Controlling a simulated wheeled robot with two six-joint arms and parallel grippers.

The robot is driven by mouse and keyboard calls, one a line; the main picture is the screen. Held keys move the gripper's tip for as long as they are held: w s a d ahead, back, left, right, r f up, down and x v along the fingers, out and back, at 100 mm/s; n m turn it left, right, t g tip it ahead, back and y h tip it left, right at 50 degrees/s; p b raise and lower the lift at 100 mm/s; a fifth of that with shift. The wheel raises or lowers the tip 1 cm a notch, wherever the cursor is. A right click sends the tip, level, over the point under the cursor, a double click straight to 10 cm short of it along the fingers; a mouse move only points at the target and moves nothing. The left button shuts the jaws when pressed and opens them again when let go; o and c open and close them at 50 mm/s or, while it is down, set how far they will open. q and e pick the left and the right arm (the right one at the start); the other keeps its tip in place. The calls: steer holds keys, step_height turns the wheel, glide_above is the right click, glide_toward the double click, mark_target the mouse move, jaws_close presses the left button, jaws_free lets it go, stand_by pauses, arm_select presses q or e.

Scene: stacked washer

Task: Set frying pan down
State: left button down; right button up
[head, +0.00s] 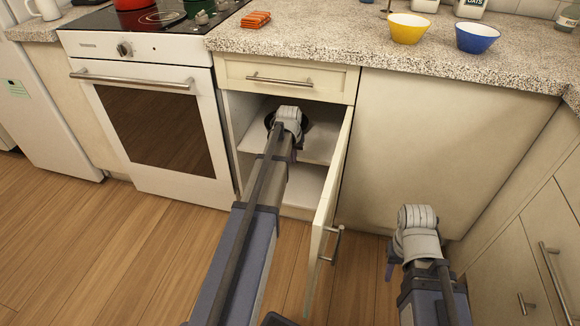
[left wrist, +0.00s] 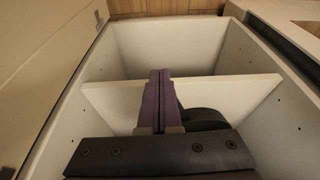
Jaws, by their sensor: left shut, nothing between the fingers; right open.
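The frying pan, a dark round shape (head: 269,119), lies on the shelf inside the open lower cabinet, mostly hidden behind my left wrist. In the left wrist view its dark curved side (left wrist: 203,117) shows just right of my left gripper (left wrist: 160,76). That gripper's fingers are together with nothing between them. They point into the cabinet above the shelf, beside the pan; whether they touch it I cannot tell. My right gripper (head: 392,264) hangs low in front of the closed cabinet panel, open, with its fingers partly hidden and far from the pan.
The cabinet door (head: 327,220) stands open just right of my left arm. The cabinet shelf (head: 318,146) has bare room around the pan. A closed drawer (head: 285,78) is above. The oven (head: 160,125) stands left. A yellow bowl (head: 407,30) and a blue bowl (head: 477,39) sit on the counter.

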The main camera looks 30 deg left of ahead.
stand_by(0.4)
arm_select(q)
steer(key=s+d+r+p, duration=0.1)
steer(key=s+r+p, duration=0.5)
steer(key=r+p, duration=0.3)
steer(key=shift+s+d+r+p, duration=0.3)
steer(key=shift+d, duration=0.1)
